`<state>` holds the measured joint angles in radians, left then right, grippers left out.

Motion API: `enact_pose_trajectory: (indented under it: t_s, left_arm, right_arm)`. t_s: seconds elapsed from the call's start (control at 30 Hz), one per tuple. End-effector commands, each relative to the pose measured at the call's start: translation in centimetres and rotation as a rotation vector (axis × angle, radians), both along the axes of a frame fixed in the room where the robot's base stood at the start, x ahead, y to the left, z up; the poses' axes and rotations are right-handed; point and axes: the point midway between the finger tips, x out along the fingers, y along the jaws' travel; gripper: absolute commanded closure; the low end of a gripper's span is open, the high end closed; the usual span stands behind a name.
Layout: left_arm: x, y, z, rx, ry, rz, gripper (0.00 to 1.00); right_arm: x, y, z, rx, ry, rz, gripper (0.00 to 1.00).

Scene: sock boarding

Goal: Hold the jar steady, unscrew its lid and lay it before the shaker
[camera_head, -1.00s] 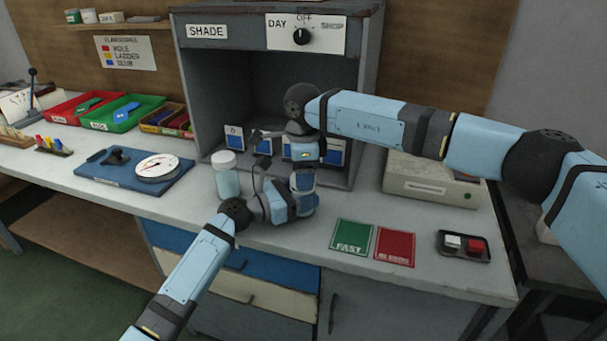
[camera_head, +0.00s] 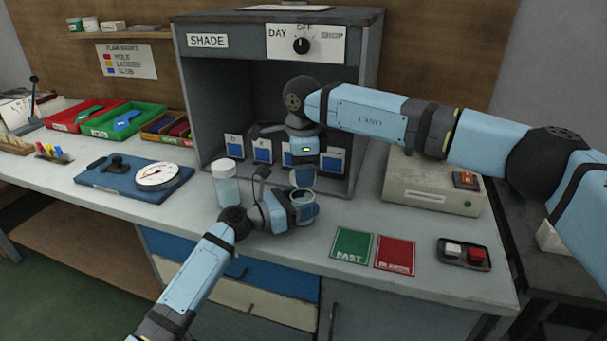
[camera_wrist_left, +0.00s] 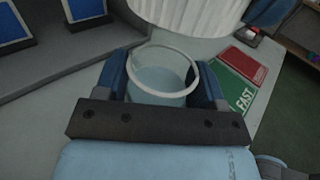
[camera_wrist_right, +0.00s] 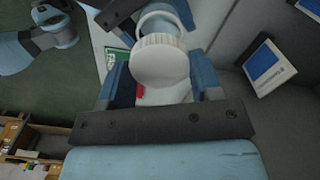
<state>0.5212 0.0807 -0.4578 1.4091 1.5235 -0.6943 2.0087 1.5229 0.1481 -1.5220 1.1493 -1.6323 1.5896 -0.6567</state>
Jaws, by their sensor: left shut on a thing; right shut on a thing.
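My left gripper (camera_head: 303,208) is shut around the clear jar, whose open rim (camera_head: 304,194) shows above the bench. In the left wrist view the jar (camera_wrist_left: 162,78) stands upright between the fingers, its mouth uncovered and its contents pale blue. My right gripper (camera_head: 303,178) is above it, shut on the white ribbed lid (camera_wrist_right: 160,62). The lid (camera_wrist_left: 190,14) also shows in the left wrist view, apart from the jar's rim. In the head view the lid is mostly hidden by the right gripper. A clear container with a white cap (camera_head: 226,184), perhaps the shaker, stands left of the jar.
The grey shade booth (camera_head: 209,96) with several blue-and-white cards stands behind the grippers. A blue board with a round dial (camera_head: 157,176) lies left. Bare bench surrounds the mats.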

Motion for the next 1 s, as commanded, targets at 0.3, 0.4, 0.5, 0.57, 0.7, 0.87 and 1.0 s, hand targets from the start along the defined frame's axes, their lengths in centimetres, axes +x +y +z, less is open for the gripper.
enact_pose_trajectory:
  t_s: [0.3, 0.4, 0.5, 0.57, 0.7, 0.87, 1.0]
  left_arm:
    - [0.0, 0.0, 0.0, -0.001, 0.0, 0.0, 1.0]
    - [0.0, 0.0, 0.0, -0.001, 0.0, 0.0, 1.0]
    - [0.0, 0.0, 0.0, -0.001, 0.0, 0.0, 0.16]
    - [0.0, 0.0, 0.0, -0.001, 0.0, 0.0, 0.07]
    - [0.0, 0.0, 0.0, -0.001, 0.0, 0.0, 0.07]
    - [-0.1, 0.2, 0.0, 0.0, 0.0, 0.0, 0.07]
    - [-0.8, 1.7, 0.1, 0.001, 0.0, 0.003, 0.07]
  right_arm:
    - [0.0, 0.0, 2.6, 0.0, 0.001, 0.0, 0.7]
    - [0.0, 0.0, 2.6, 0.0, 0.001, 0.0, 0.7]
    - [0.0, 0.0, 2.6, 0.0, 0.0, 0.0, 0.7]
    - [0.0, 0.0, 2.6, 0.0, 0.0, 0.0, 0.7]
    - [0.0, 0.0, 2.6, 0.0, 0.0, 0.0, 0.7]
    - [0.0, 0.0, 2.7, 0.0, 0.0, 0.0, 0.7]
    - [0.0, 0.0, 3.1, 0.0, 0.0, 0.0, 0.7]
